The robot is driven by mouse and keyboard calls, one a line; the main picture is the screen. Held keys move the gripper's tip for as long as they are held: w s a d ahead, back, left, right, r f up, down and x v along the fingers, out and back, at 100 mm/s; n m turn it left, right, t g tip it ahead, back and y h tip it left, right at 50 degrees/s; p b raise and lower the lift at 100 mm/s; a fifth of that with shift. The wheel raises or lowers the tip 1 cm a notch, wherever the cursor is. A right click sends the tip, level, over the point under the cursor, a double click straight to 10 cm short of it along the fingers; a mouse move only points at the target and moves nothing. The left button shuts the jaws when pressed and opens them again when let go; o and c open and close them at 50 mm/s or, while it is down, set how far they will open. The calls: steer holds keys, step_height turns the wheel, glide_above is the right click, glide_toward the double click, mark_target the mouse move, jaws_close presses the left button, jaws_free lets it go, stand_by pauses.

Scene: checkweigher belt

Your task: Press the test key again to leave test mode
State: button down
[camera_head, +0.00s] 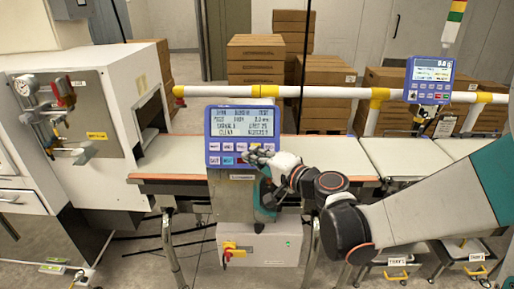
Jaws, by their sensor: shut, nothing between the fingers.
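The control panel (243,126) is a blue-framed box with a lit screen and rows of small keys under it, mounted in front of the belt. The screen shows several lines of text, too small to read surely. My gripper (256,154) is shut and empty. Its fingertips lie over the lower right part of the panel, at the key rows. They hide some of the keys there, and I cannot tell which key is the test key or whether the tips touch one. My arm reaches in from the right.
A second blue panel (429,81) stands on the white rail (330,92) at the right. The belt (175,160) runs behind the first panel. A white machine (120,110) stands at the left. A grey box with a red and yellow switch (236,251) sits below. Cardboard boxes (256,60) are stacked behind.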

steer(key=w+f+b, duration=0.3)
steer(key=w+f, duration=0.1)
steer(key=w, duration=0.3)
steer(key=shift+w+d, duration=0.15)
steer(key=shift+w, duration=0.25)
steer(key=shift+w+f, duration=0.1)
steer(key=shift+w, duration=0.05)
stand_by(1.2)
steer(key=shift+w+f+b, duration=0.1)
steer(key=shift+w+b, duration=0.15)
steer(key=shift+b, duration=0.05)
steer(key=shift+w+f, duration=0.2)
steer(key=shift+w, duration=0.15)
stand_by(0.8)
steer(key=shift+s+r, duration=0.4)
steer(key=shift+s, duration=0.35)
steer(key=shift+s+r+p, duration=0.25)
steer(key=shift+s+r, duration=0.15)
steer(key=shift+s, duration=0.35)
steer(key=shift+s+r+p, duration=0.3)
steer(key=shift+s+r, duration=0.05)
steer(key=shift+s, duration=0.35)
steer(key=shift+s+r+p, duration=0.25)
steer(key=shift+s+r, duration=0.15)
steer(key=shift+s, duration=0.35)
